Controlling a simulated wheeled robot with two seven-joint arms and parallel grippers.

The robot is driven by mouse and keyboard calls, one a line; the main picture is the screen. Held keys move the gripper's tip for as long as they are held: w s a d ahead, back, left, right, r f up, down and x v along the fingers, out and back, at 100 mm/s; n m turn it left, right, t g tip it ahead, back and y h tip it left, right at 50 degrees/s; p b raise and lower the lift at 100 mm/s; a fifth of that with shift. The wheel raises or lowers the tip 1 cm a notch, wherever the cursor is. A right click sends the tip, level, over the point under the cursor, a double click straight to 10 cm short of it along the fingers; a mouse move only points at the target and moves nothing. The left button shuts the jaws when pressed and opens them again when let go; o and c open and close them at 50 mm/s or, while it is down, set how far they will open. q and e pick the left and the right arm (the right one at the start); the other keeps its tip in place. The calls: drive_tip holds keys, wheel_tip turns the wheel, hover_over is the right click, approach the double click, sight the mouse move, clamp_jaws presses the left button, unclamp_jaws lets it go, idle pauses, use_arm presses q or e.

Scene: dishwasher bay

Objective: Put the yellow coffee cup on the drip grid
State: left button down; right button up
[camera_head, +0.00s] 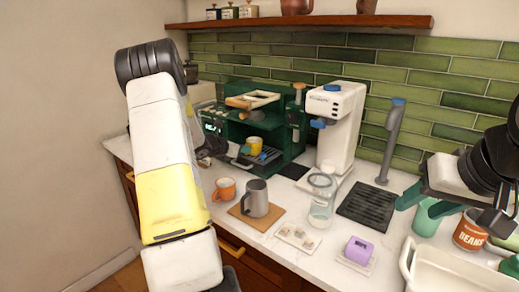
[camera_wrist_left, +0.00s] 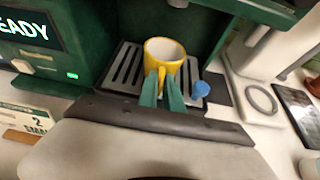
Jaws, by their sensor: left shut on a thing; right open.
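The yellow coffee cup (camera_head: 255,144) is inside the bay of the dark green coffee machine (camera_head: 274,125). In the left wrist view the cup (camera_wrist_left: 165,50) looks upright over the slotted drip grid (camera_wrist_left: 125,70), with slats showing on both sides. I cannot tell whether its base touches the grid. My left gripper (camera_wrist_left: 162,92) is shut on the near side of the cup. In the head view my left arm hides part of this gripper. My right gripper (camera_head: 455,205) is open and empty, at the right over the counter.
A blue knob (camera_wrist_left: 201,89) sits right of the grid. An orange mug (camera_head: 224,189) and a grey mug (camera_head: 255,198) on a board stand in front of the machine. A white tub (camera_head: 440,268) is at front right.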

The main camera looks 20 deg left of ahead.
use_arm(q)
drive_tip(key=shift+f, duration=0.1)
drive_tip(key=c, duration=1.4)
unclamp_jaws()
drive_tip(key=shift+c, duration=0.2)
drive_tip(key=v, duration=0.7)
drive_tip(key=shift+s, duration=0.35)
drive_tip(key=shift+a, duration=0.15)
